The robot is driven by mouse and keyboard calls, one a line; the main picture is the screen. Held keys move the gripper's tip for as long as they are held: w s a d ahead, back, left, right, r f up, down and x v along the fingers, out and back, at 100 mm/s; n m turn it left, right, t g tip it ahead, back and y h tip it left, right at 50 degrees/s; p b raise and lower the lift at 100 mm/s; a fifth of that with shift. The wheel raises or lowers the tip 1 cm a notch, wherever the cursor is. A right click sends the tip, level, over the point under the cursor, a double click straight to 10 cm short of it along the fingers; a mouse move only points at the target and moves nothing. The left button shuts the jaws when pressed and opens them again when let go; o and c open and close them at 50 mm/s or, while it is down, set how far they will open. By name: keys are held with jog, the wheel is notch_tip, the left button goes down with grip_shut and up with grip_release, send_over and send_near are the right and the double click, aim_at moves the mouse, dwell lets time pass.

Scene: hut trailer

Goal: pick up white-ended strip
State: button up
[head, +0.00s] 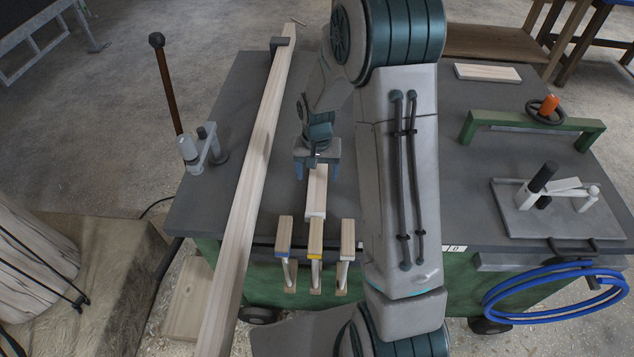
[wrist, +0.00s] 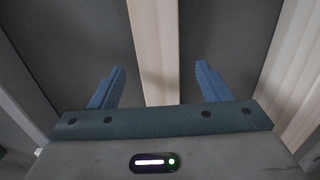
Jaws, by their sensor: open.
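A short pale wood strip (head: 316,190) lies on the dark table top, its near end face whitish. My gripper (head: 317,172) is over its far part, fingers pointing down. In the wrist view, the blue fingers of my gripper (wrist: 160,80) are open, one on each side of a wood strip (wrist: 152,45), with a gap on both sides. Both ends of that strip are out of the wrist view.
A long wood beam (head: 250,190) crosses the table to the left and also shows in the wrist view (wrist: 297,70). A lever clamp (head: 203,148) stands beyond it. At right are a green frame (head: 530,122), a clamp plate (head: 555,205) and a blue hose (head: 550,290).

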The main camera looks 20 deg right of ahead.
aim_at(318, 184)
jog(key=shift+f, duration=1.45)
jog(key=c, duration=1.1)
jog(key=shift+r, duration=0.15)
